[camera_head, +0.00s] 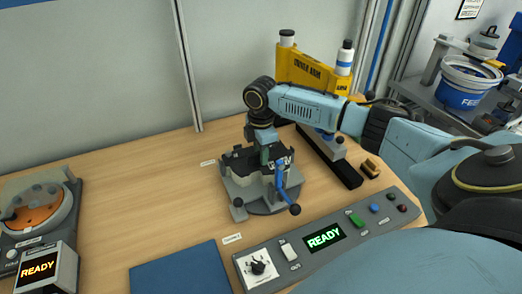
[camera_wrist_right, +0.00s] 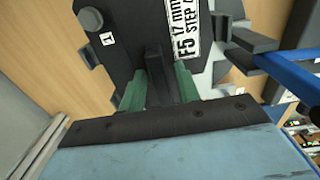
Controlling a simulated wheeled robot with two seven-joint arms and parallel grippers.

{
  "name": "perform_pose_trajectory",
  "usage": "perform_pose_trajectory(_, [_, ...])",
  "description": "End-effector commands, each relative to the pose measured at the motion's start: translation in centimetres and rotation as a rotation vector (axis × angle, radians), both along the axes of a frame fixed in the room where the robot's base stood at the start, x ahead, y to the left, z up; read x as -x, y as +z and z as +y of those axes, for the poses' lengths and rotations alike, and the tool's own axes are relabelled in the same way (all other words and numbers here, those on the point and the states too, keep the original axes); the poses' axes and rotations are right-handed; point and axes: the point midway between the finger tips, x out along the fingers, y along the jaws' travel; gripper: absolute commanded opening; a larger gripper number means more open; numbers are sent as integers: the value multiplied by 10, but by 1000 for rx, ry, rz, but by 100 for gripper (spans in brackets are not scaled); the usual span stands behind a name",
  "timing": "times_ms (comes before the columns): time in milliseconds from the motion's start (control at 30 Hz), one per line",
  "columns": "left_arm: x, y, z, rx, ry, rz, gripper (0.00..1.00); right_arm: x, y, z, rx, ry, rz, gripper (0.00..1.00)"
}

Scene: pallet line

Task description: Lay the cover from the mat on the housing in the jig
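My right gripper (camera_head: 265,158) points down over the jig (camera_head: 238,190) in the head view. In the right wrist view its green fingers (camera_wrist_right: 158,88) stand on both sides of a dark upright grip of the cover (camera_wrist_right: 125,48) and look closed on it. The cover is a dark plate, at the jig; I cannot tell whether it rests fully on the housing, which is mostly hidden under it and behind the gripper. The blue mat (camera_head: 182,272) at the bottom of the head view shows bare in its visible part. My left gripper is not in view.
A control panel (camera_head: 285,258) with a green READY display is in front of the jig. A yellow stand (camera_head: 305,72) with bottles is behind it. A round orange device (camera_head: 38,212) is at far left. The wooden table left of the jig is clear.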

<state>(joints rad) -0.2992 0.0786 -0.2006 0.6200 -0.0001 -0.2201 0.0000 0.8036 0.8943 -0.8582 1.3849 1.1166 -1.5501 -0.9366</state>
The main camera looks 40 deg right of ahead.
Motion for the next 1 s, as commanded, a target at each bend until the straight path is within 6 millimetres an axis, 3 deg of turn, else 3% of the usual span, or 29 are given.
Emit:
perform_pose_trajectory(367, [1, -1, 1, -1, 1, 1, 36, 0, 5, 0, 1, 0, -3, 36])
perform_pose_trajectory(533, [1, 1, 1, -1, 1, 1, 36, -1, 31, -1, 2, 1, -5, 36])
perform_pose_trajectory(800, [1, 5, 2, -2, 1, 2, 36, -1, 89, 0, 0, 0, -4, 36])
perform_pose_trajectory(1000, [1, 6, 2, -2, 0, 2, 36, -1, 116, 0, -1, 0, -1, 36])
